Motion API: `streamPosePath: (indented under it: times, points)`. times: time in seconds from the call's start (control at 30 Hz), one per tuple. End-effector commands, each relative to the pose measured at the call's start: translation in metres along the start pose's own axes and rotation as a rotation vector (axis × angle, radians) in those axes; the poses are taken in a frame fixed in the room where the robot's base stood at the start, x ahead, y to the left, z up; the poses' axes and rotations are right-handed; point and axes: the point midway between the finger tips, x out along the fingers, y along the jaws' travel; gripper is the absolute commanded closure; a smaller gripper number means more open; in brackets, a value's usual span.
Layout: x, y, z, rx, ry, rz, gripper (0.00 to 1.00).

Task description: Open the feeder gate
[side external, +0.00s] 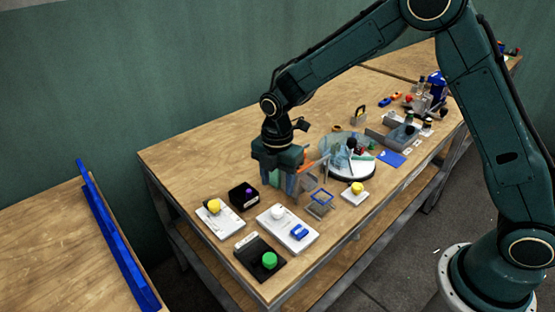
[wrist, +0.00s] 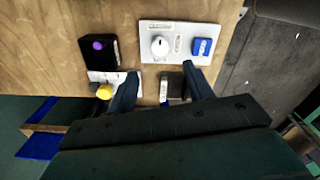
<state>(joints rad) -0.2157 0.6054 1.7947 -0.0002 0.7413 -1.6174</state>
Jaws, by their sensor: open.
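I cannot tell for sure which part is the feeder gate. A small clear-sided stand with a blue frame (side external: 321,197) is just right of my gripper in the side view. An orange piece (side external: 307,155) and thin grey rails show close behind the gripper. My gripper (side external: 291,186) points down, its fingers apart and nothing seen between them. It stands above the table behind the white panel (side external: 274,229) with a white knob and a blue switch. In the wrist view the open fingers (wrist: 160,84) show below that panel (wrist: 178,29); the gate is not recognisable there.
Near the gripper are a black box with a purple button (side external: 243,195), a yellow button (side external: 214,206) on a white plate and a green button (side external: 269,260) on a black plate. A round turntable (side external: 350,171) and more fixtures stand toward the right. Bare wood lies at the back left.

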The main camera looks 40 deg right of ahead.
Motion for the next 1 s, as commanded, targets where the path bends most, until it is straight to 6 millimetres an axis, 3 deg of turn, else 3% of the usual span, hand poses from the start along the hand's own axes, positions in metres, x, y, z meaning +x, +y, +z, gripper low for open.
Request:
streamPosePath:
  times: [0.5,0.7,1.0]
  points:
    - [0.075,-0.001,0.0,0.001,0.0,-0.003,0.48]
    - [0.088,-0.001,0.0,0.001,0.0,-0.002,0.48]
    - [0.09,0.0,0.0,0.001,0.0,0.0,0.48]
